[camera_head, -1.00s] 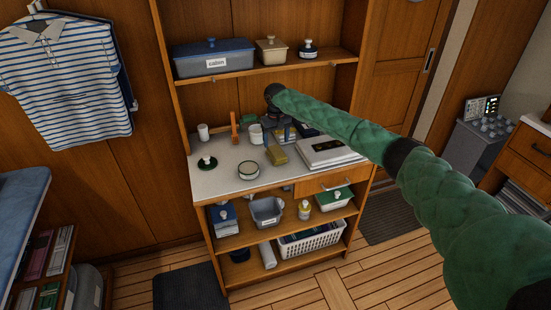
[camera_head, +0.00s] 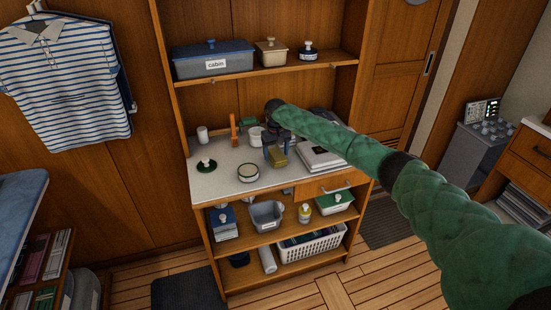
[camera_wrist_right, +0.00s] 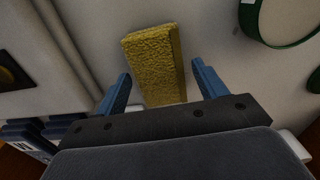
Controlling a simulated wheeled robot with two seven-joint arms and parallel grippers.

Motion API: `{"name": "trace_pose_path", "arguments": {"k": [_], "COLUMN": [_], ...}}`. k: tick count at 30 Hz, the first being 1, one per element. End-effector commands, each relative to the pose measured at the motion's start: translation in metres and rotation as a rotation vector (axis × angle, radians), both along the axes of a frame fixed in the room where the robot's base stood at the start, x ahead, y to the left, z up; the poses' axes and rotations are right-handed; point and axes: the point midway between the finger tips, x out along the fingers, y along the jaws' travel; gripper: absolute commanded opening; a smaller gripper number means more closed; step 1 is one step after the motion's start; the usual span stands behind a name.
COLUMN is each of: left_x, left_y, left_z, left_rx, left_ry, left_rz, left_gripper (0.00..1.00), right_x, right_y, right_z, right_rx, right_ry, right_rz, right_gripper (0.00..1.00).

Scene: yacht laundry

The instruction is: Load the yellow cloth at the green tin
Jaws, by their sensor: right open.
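The yellow cloth (camera_head: 279,159), a thick folded block with a rough nap, lies on the pale counter. My right gripper (camera_head: 276,150) is open just above it. In the right wrist view the cloth (camera_wrist_right: 152,60) shows between the two blue fingers of the gripper (camera_wrist_right: 160,74), with a gap on each side. A round pale tin with a green rim (camera_head: 248,173) stands open on the counter, left of the cloth; its rim shows at the wrist view's top right (camera_wrist_right: 281,44). A dark green lid with a white knob (camera_head: 206,166) lies farther left. My left gripper is out of view.
A stack of white books or folders (camera_head: 318,157) lies right of the cloth. A white cup (camera_head: 202,134), an orange upright piece (camera_head: 234,130) and a white jar (camera_head: 255,137) stand behind. The counter's front left (camera_head: 215,188) is clear.

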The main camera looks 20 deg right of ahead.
Motion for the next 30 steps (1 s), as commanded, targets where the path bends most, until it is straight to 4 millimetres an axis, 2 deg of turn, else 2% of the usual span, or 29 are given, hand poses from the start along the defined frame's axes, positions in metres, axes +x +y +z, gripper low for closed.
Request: {"name": "trace_pose_path", "arguments": {"k": [2,8,19,30], "left_x": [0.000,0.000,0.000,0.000], "left_y": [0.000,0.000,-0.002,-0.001], "left_z": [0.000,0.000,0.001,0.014], "left_rx": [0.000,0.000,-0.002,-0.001], "left_ry": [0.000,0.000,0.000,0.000], "left_rz": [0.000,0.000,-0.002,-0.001], "left_gripper": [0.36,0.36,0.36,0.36], "right_x": [0.000,0.000,0.000,0.000], "right_y": [0.000,0.000,0.000,0.000], "right_z": [0.000,0.000,0.002,0.019], "right_rx": [0.000,0.000,0.000,0.000], "right_ry": [0.000,0.000,0.000,0.001], "right_rz": [0.000,0.000,0.000,0.001], "right_gripper": [0.69,0.30,0.28,0.28]}}
